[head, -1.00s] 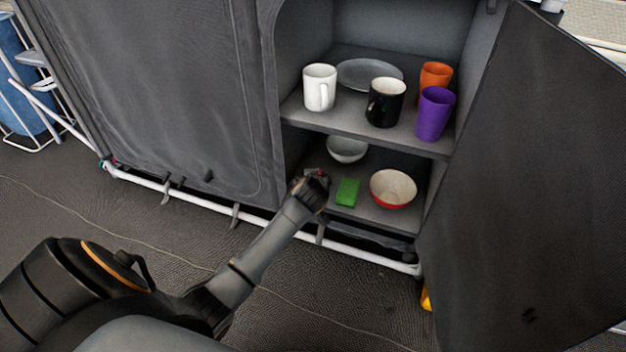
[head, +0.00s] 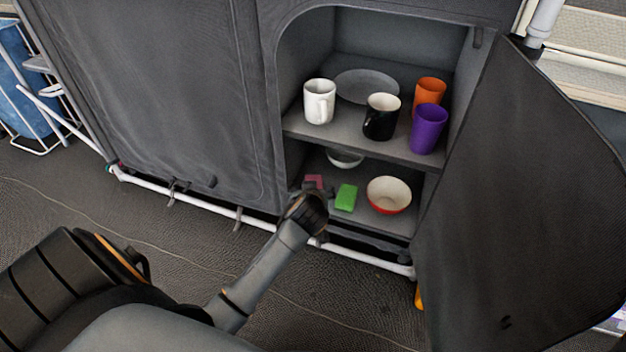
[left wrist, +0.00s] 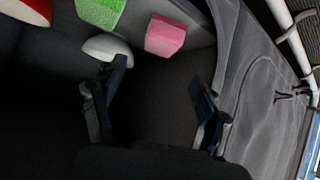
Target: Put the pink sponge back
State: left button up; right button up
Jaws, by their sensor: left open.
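The pink sponge (head: 314,181) lies on the cupboard's lower shelf, left of the green sponge (head: 346,197). In the left wrist view the pink sponge (left wrist: 165,36) sits beyond my fingertips, apart from them. The green sponge (left wrist: 101,12) is to its left there. My left gripper (head: 312,192) is at the front edge of the lower shelf, just in front of the pink sponge. Its two fingers (left wrist: 160,95) are spread, with nothing between them. My right gripper is not in view.
A red-and-white bowl (head: 389,195) and a pale bowl (head: 345,158) share the lower shelf. The upper shelf holds a white mug (head: 319,101), black mug (head: 381,117), purple cup (head: 428,129), orange cup (head: 429,91) and grey plate (head: 367,86). The cupboard door (head: 540,190) stands open at right.

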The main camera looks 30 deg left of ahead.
pick_arm(q)
jog(key=shift+p+v, duration=0.65)
jog(key=shift+v, duration=1)
